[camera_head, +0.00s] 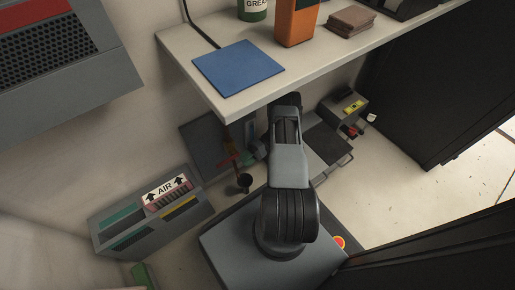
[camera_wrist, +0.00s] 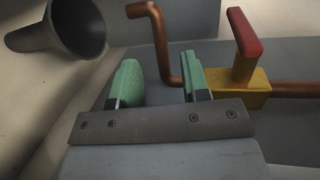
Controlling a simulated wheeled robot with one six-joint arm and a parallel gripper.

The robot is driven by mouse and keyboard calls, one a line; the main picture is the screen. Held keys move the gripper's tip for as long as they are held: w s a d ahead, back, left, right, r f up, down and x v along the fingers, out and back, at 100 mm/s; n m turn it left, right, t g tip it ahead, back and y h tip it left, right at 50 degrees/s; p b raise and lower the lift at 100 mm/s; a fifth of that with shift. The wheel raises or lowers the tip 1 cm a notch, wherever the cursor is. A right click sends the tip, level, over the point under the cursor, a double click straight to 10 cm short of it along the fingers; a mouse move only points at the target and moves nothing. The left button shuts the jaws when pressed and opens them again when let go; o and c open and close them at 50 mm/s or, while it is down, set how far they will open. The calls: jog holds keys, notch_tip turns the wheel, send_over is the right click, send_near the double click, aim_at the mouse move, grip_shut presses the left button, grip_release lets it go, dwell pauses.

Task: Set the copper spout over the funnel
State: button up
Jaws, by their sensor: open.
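The copper spout (camera_wrist: 160,42) is a thin bent pipe in the wrist view. Its free end points left towards the dark funnel (camera_wrist: 64,30), with a gap between them in the picture. Its lower end runs behind my right finger towards a yellow valve body (camera_wrist: 232,85) with a red handle (camera_wrist: 244,33). My gripper (camera_wrist: 160,82) is open, with green-padded fingers. The spout shows beyond and between the fingers; nothing is held. In the head view the funnel (camera_head: 244,182) is small and dark, below the reddish pipework (camera_head: 229,150); my arm partly hides this area.
A copper pipe (camera_wrist: 295,89) runs right from the valve. In the head view a shelf (camera_head: 225,103) overhangs the work area and carries a blue mat (camera_head: 238,68). An AIR unit (camera_head: 150,213) stands left. A black cabinet (camera_head: 420,95) stands right, beside open floor.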

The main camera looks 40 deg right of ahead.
jog(key=v, duration=0.9)
jog(key=shift+d, duration=0.2)
